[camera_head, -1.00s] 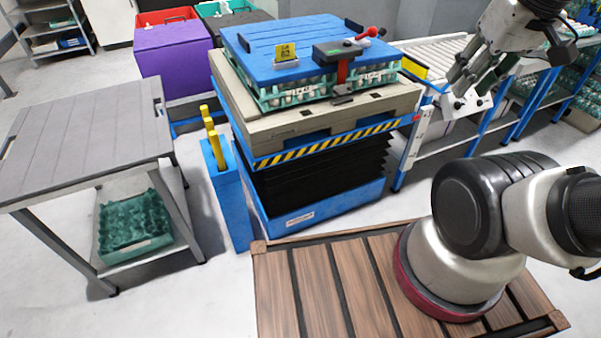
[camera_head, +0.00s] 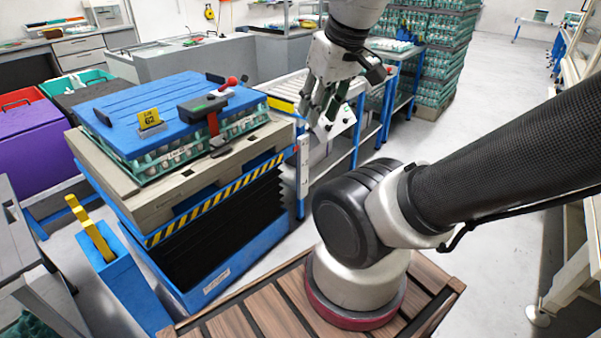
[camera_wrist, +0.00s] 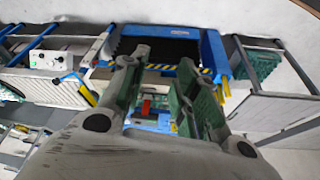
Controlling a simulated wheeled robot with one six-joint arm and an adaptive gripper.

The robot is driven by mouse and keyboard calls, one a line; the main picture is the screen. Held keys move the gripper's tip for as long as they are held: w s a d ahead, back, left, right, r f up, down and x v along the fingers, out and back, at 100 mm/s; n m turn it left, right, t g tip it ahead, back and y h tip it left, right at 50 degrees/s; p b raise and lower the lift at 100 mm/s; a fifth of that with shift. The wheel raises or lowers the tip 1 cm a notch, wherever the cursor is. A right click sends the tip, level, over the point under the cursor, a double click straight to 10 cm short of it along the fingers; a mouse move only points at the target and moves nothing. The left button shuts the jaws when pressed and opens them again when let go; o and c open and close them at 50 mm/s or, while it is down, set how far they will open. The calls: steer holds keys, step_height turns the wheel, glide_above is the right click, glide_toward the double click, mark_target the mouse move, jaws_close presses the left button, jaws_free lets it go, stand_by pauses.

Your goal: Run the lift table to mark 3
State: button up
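The lift table (camera_head: 215,285) has a blue base, black bellows and a yellow-black striped edge, and stands raised at the left in the head view. A pallet (camera_head: 110,178) on top bears egg trays under a blue lid. A narrow white upright strip (camera_head: 303,168) stands at its right corner; any marks are too small to read. A sloped control panel (camera_head: 343,122) stands right of the table, and it shows in the wrist view (camera_wrist: 47,59) with a green button and dark knobs. My gripper (camera_head: 325,108) is in front of the panel, fingers apart and empty in the wrist view (camera_wrist: 157,80).
A roller conveyor (camera_head: 290,88) runs behind the panel. Stacked egg trays (camera_head: 440,60) stand at the back. Open floor (camera_head: 490,210) lies at the right.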

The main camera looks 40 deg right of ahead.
stand_by(0.3)
jaws_close()
stand_by(1.1)
